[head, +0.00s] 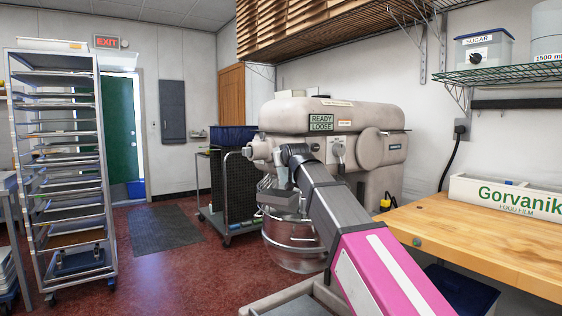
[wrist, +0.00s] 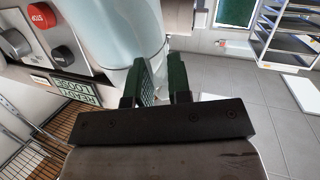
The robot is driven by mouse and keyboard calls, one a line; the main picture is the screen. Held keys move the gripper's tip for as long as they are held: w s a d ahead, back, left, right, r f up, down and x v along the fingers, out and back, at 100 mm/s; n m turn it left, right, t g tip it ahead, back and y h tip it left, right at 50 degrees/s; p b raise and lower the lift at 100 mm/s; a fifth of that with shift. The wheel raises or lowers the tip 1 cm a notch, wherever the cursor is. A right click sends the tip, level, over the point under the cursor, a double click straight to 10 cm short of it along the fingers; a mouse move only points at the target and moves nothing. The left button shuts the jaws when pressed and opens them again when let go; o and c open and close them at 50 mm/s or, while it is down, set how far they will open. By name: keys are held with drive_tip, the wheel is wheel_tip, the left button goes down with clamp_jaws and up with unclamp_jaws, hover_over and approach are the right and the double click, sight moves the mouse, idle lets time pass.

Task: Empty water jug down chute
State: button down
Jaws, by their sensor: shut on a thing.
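The water jug (wrist: 112,35) is a pale, translucent vessel close in front of my gripper (wrist: 163,72) in the wrist view. The two dark green fingers are shut on it, apparently at its handle; what lies between them is hard to see. The jug's mouth and water level do not show. In the head view, my dark wrist reaches the front of the mixer, and my arm hides most of the jug. A grey angular piece that looks like the chute (head: 270,190) sits on the mixer above the steel bowl (head: 290,240).
The beige mixer (head: 312,116) carries a "READY LOOSE" label (wrist: 72,92) and a red stop button (wrist: 42,15). A wooden table (head: 470,235) with a white Gorvanik box (head: 510,196) stands right. A tray rack (head: 70,170) stands left.

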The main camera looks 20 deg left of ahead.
drive_tip(key=shift+r+n+g+h, duration=0.4)
drive_tip(key=shift+r+g+h, duration=0.1)
drive_tip(key=shift+r+h, duration=0.1)
drive_tip(key=shift+w+r+n+g+h, duration=0.1)
drive_tip(key=shift+r+n+g+h, duration=0.35)
drive_tip(key=shift+g+h, duration=0.35)
drive_tip(key=shift+w+a+f+n+g+h, duration=0.1)
drive_tip(key=shift+a+n+g+h, duration=0.1)
drive_tip(key=shift+n+g+h, duration=0.25)
drive_tip(key=shift+w+a+f+n+g+h, duration=0.1)
drive_tip(key=shift+a+g+h, duration=0.15)
drive_tip(key=shift+h, duration=0.4)
drive_tip(key=shift+w+a+f+n+g+h, duration=0.2)
drive_tip(key=shift+a+f+n+g+h, duration=0.35)
drive_tip(key=shift+h, duration=0.35)
drive_tip(key=shift+w+a+f+n+g+h, duration=0.35)
drive_tip(key=shift+a+g+h, duration=0.2)
drive_tip(key=shift+a+h, duration=0.35)
drive_tip(key=shift+w+a+f+n+g+h, duration=0.3)
drive_tip(key=shift+w+a+f+g+h, duration=0.25)
drive_tip(key=shift+h, duration=0.55)
drive_tip(key=shift+w+a+f+n+g+h, duration=0.3)
drive_tip(key=shift+a+g+h, duration=0.25)
drive_tip(key=shift+a+h, duration=0.4)
drive_tip(key=shift+r+h, duration=0.1)
drive_tip(key=shift+h, duration=0.15)
